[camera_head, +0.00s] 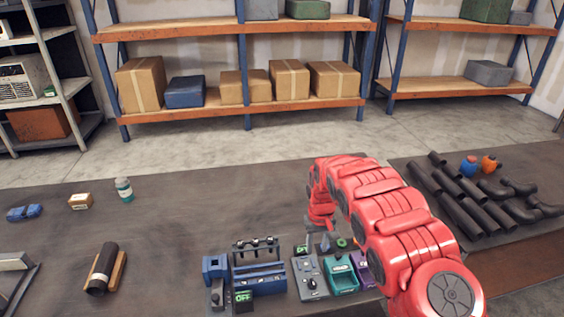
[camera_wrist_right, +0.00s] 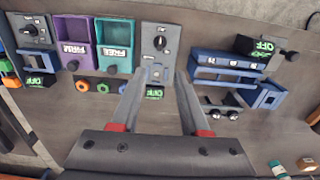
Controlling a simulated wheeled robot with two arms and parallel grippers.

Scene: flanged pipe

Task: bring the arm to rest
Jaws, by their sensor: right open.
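My right arm is red and reaches in from the lower right of the head view. My right gripper (camera_head: 322,241) points down over the row of devices on the table. In the right wrist view its two fingers (camera_wrist_right: 167,86) are apart with nothing between them. Their tips are near a grey box with a black knob (camera_wrist_right: 158,42); contact cannot be told. That grey box (camera_head: 310,278) also shows in the head view. My left gripper is not in view.
A blue fixture (camera_head: 260,283), teal bin (camera_head: 341,275) and purple bin (camera_head: 362,268) stand beside the grey box. A dark pipe (camera_head: 103,266) lies on a wooden cradle at left. Black pipes (camera_head: 462,217) lie at right. The table's middle (camera_head: 190,225) is clear.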

